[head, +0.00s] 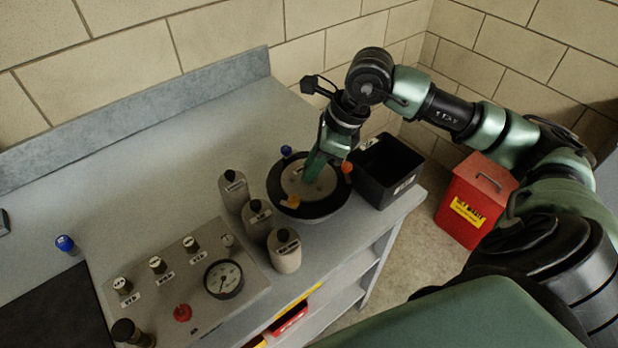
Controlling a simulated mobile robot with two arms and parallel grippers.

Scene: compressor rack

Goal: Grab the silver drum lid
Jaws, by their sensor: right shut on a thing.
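A round grey disc, which looks like the silver drum lid (291,181), lies inside a wide black ring (276,202) at the right end of the bench. A blue knob, an orange knob and a yellow-orange piece sit around the ring. My right gripper (314,178) points down onto the disc from above and is shut on it near its middle. The fingers hide part of the disc, and the exact grip is hard to see. My left gripper is not in view.
Several grey bottles with black caps (285,251) stand just left of and in front of the ring. A black open bin (385,172) is close on its right. A gauge panel (185,285) lies at front left. A red waste box (474,195) stands beyond the bench. The bench's back left is clear.

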